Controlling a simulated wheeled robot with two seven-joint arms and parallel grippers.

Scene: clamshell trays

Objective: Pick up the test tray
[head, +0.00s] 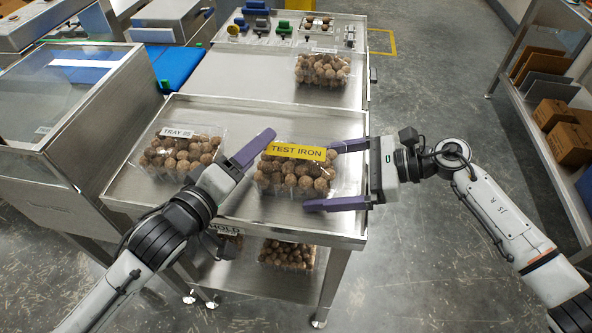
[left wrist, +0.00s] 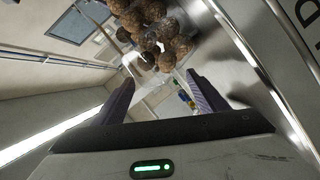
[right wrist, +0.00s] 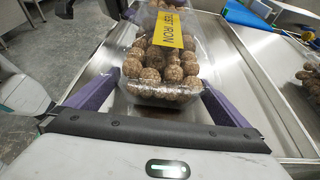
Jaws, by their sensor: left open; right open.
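The test tray (head: 297,152) is a clear clamshell of brown balls with a yellow "TEST IRON" label, on the steel table. My right gripper (head: 338,175) is open at its right side, one finger towards the far side and one towards the near side. In the right wrist view the test tray (right wrist: 173,30) lies between the spread fingers, with its near end at the fingertips. My left gripper (head: 262,140) is open at the tray's left; its finger overlaps the tray's far left corner in the head view. Whether either gripper touches the tray I cannot tell.
A clamshell labelled "TRAY" (head: 178,132) stands at the left on the table, close to my left gripper. Another clamshell (head: 323,52) stands farther back. More trays sit on the shelf below. A rack with boxes (head: 568,143) stands at the right.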

